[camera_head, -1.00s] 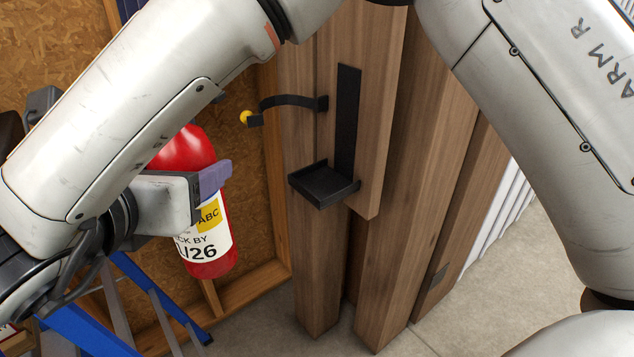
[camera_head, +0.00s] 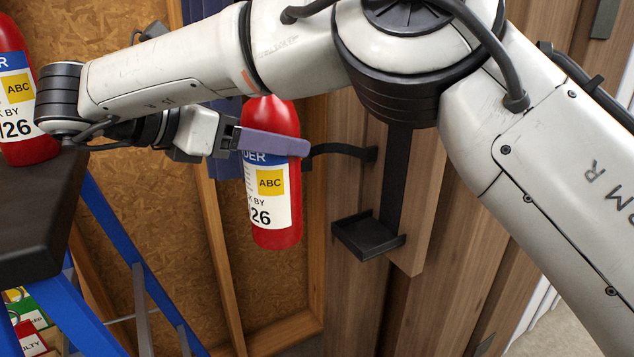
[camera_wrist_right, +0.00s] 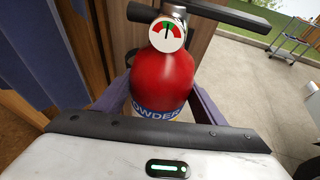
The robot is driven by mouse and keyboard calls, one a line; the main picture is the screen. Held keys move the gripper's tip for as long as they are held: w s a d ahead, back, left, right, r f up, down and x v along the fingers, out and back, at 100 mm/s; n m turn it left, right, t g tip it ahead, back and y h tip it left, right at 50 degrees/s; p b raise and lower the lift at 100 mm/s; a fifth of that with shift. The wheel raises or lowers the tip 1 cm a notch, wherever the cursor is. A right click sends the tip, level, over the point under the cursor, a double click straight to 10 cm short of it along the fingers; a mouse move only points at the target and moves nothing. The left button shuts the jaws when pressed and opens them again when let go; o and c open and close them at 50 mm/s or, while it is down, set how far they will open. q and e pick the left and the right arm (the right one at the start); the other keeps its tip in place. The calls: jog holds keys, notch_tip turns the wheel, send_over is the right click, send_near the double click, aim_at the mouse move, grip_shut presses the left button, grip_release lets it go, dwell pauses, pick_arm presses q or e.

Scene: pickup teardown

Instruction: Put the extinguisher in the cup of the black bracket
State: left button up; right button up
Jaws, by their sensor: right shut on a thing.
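A red extinguisher (camera_head: 275,208) with a white, blue and yellow label hangs upright in my right gripper (camera_head: 272,143). One purple finger crosses its front; the other is hidden behind it. In the right wrist view the extinguisher (camera_wrist_right: 165,75) stands between the purple fingers, its gauge and black handle on top. The black bracket (camera_head: 393,180) is fixed to a wooden post, with its shallow cup (camera_head: 368,238) at the bottom. The extinguisher is left of the cup and apart from it, its base near the cup's height in the picture. My left gripper is out of view.
The bracket's curved black strap (camera_head: 340,149) reaches left, its end hidden behind the extinguisher. A second extinguisher (camera_head: 16,95) stands on a dark top (camera_head: 40,215) of a blue ladder (camera_head: 120,265) at left. Wooden wall framing (camera_head: 222,260) is behind.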

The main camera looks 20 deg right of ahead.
jog(key=w+d+p, duration=0.2)
jog(key=d+p, duration=0.1)
jog(key=d, duration=1.6)
jog(key=f, duration=0.2)
jog(key=f+p, duration=0.1)
jog(key=f, duration=0.1)
jog(key=f+p, duration=0.1)
jog(key=f, duration=0.1)
jog(key=shift+s+d+f, duration=0.15)
jog(key=shift+d+f, duration=0.05)
jog(key=shift+d, duration=0.2)
jog(key=shift+f, duration=0.15)
jog(key=o, duration=1.7)
jog(key=shift+s+f, duration=0.1)
jog(key=shift+f, duration=0.15)
jog(key=o, duration=0.4)
jog(key=shift+r, duration=0.1)
